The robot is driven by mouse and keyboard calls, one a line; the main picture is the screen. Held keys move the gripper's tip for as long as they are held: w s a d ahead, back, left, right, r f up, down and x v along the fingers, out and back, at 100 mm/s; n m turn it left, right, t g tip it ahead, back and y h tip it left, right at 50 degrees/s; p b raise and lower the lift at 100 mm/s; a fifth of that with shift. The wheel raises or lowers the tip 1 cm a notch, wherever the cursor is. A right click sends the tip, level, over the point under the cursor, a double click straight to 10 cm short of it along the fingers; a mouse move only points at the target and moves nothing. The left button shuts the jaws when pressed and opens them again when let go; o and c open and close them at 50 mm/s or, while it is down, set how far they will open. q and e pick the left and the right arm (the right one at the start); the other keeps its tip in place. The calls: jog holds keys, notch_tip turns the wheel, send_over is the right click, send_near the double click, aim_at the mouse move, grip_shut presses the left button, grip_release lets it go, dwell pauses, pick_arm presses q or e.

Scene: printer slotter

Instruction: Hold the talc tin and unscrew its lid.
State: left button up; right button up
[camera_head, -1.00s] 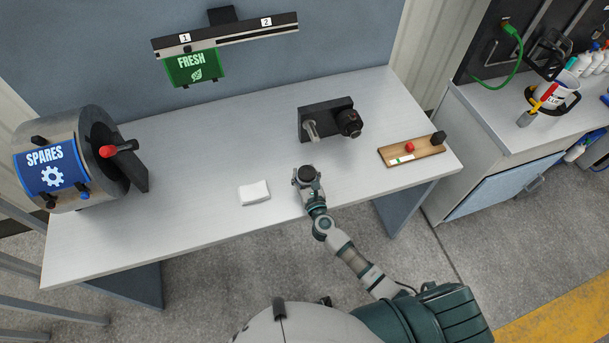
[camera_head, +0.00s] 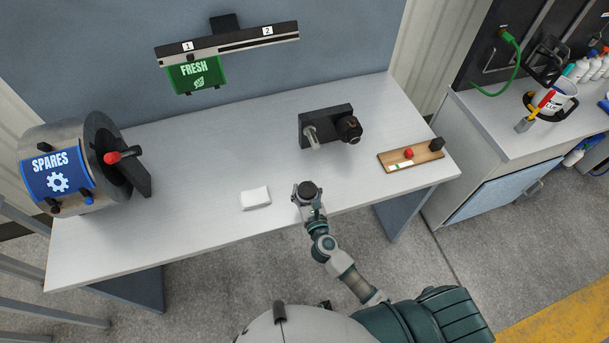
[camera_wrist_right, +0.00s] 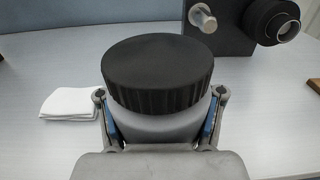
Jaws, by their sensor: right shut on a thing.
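The talc tin (camera_wrist_right: 158,124) is a grey round body with a wide black ribbed lid (camera_wrist_right: 157,70) on top. In the right wrist view my right gripper (camera_wrist_right: 160,118) is shut on the grey body, one finger on each side below the lid. In the head view the black lid (camera_head: 307,190) shows from above, and my right gripper (camera_head: 309,203) is at the front edge of the table. The lid sits on the tin. The tin's base is hidden. My left gripper is not in view.
A white folded cloth (camera_head: 256,197) lies left of the tin. A black block with a metal peg and dark knob (camera_head: 326,127) stands behind. A wooden board (camera_head: 418,156) lies at the right. A SPARES drum (camera_head: 62,172) stands at the left. The middle of the table (camera_head: 215,165) is clear.

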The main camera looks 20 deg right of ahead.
aim_at(307, 198)
jog(key=s+a+r+b, duration=0.1)
jog(key=s+a, duration=0.2)
jog(key=s, duration=0.6)
jog(key=shift+s, duration=0.25)
jog(key=o, duration=0.7)
grip_shut()
